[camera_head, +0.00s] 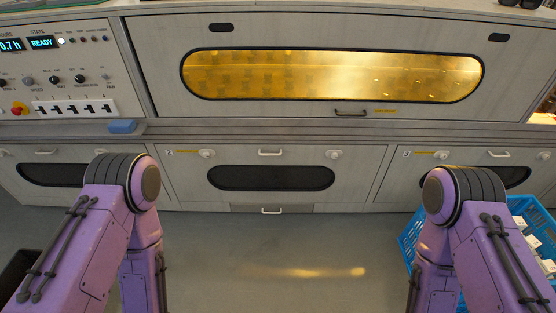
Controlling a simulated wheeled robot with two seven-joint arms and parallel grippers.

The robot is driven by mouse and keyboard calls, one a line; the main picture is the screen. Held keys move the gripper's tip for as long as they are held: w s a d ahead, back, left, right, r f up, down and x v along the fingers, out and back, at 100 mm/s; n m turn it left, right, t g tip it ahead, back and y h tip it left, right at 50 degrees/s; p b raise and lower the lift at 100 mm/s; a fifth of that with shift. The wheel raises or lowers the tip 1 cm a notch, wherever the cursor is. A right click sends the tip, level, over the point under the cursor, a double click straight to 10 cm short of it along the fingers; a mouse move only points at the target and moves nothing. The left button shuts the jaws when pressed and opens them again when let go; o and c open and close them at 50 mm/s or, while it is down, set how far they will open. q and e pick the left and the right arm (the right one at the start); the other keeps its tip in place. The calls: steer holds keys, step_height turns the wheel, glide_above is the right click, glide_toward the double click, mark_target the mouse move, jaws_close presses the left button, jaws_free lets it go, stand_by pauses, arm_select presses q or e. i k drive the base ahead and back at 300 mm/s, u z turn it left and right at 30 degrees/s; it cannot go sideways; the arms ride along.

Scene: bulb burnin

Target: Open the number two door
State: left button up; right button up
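The number two door (270,200) is the middle panel of the lower row, light grey and shut. A small "2" label with a yellow strip (182,152) is at its top left. It has a white bar handle (270,152) at its top centre, a round white latch on the left (207,154) and another on the right (334,154), and a dark oval window (271,178). My two purple arms stand in front on either side, well apart from the door. Both of my grippers are out of the picture, below the visible arm links.
A wide upper panel has a glowing amber window (330,77). A control panel (60,70) reads READY at upper left. A blue object (122,126) lies on the ledge. A blue crate (522,208) holding white items is at right. The floor (270,245) between my arms is clear.

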mark_target(233, 172)
steer(key=z, duration=0.45)
steer(key=i, duration=1.55)
steer(key=u, duration=0.6)
